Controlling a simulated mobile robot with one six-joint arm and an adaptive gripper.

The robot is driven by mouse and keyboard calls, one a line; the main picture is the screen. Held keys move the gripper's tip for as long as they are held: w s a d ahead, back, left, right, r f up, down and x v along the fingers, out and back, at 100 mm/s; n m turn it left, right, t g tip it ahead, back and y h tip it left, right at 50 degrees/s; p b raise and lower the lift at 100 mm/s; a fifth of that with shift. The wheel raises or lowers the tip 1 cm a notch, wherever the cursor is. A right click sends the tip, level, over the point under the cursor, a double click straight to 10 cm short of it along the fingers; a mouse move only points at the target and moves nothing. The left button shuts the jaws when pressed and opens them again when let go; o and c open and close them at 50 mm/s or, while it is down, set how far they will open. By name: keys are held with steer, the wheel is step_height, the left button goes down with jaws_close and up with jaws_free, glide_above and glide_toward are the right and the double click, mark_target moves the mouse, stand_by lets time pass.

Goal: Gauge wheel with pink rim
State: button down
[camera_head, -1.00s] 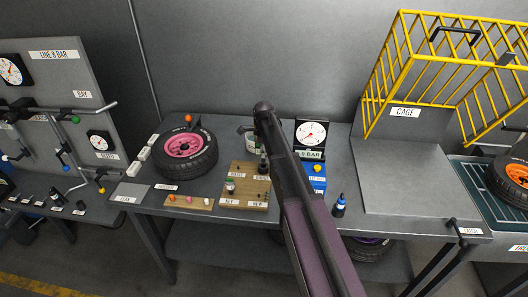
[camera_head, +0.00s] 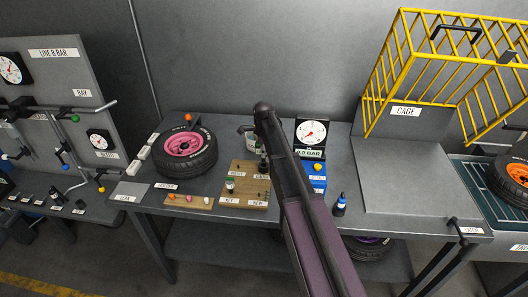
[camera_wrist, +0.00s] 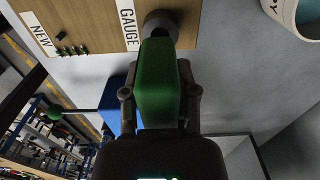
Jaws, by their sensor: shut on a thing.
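The wheel with the pink rim (camera_head: 184,144) lies flat on the middle bench, left of the wooden board, in the head view. An orange-red knob (camera_head: 188,118) shows at its far side. In the wrist view my gripper (camera_wrist: 160,92) is shut on a green block-shaped thing (camera_wrist: 158,75), probably the gauge's grip. Its far end meets a grey round part (camera_wrist: 160,24) beside the GAUGE label (camera_wrist: 128,22) on the wooden board (camera_wrist: 85,15). I cannot tell whether it still rests on the board.
The wooden board (camera_head: 238,199) also shows in the head view. A dial stand (camera_head: 311,133), a blue box (camera_head: 313,184) and a small bottle (camera_head: 340,206) stand right of my arm. A yellow cage (camera_head: 400,70) and an orange-rimmed wheel (camera_head: 518,174) are further right.

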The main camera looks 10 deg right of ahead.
step_height(320, 180, up, 11)
steer(key=p, duration=1)
steer(key=shift+f, duration=0.3)
steer(key=shift+f+b, duration=2.65)
steer(key=shift+b, duration=0.1)
steer(key=shift+f+b, duration=3.1)
steer(key=shift+f, duration=0.05)
stand_by(0.3)
